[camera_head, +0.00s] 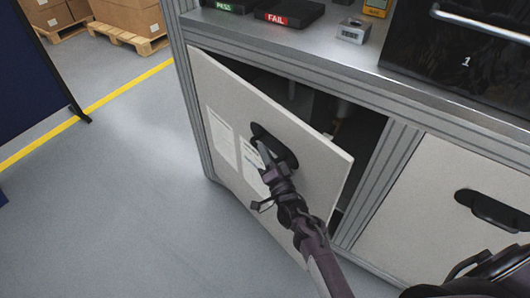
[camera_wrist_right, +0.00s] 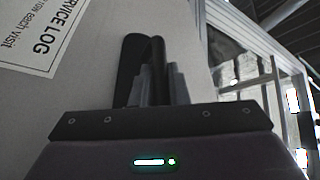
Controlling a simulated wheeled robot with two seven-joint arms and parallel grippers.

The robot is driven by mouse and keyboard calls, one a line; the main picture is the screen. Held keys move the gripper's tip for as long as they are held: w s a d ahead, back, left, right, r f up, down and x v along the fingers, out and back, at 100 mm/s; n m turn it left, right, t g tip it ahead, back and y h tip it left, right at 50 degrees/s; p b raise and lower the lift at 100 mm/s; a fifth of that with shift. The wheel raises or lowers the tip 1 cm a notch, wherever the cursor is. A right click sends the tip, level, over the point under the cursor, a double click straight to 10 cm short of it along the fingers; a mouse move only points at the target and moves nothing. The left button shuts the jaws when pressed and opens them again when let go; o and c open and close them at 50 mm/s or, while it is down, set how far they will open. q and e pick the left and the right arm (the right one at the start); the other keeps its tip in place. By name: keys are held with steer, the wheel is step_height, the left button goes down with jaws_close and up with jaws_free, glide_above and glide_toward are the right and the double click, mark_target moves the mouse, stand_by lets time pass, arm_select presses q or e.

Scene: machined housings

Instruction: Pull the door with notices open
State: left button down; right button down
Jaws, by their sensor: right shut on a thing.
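The door with notices (camera_head: 225,110) is a pale panel under the bench, hinged at its left edge. It stands partly open, its right edge swung out from the frame, with a dark interior behind it. Two white notices (camera_head: 221,137) are on its face; one, headed "SERVICE LOG" (camera_wrist_right: 50,30), shows in the right wrist view. My right gripper (camera_head: 265,150) is shut on the door's black handle (camera_head: 285,153). In the right wrist view its fingers (camera_wrist_right: 158,85) close around the dark handle bar. My left gripper is not in view.
A second closed door (camera_head: 430,210) with a black handle (camera_head: 492,210) is to the right. The bench top (camera_head: 290,42) holds PASS and FAIL trays. A dark blue panel (camera_head: 30,60) stands at left. Grey floor (camera_head: 110,220) before the door is clear.

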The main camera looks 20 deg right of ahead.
steer(key=shift+d, duration=0.2)
steer(key=c, duration=1.4)
jaws_free()
steer(key=shift+w, duration=0.1)
steer(key=v, duration=0.7)
steer(key=shift+s, duration=0.45)
steer(key=shift+f, duration=0.1)
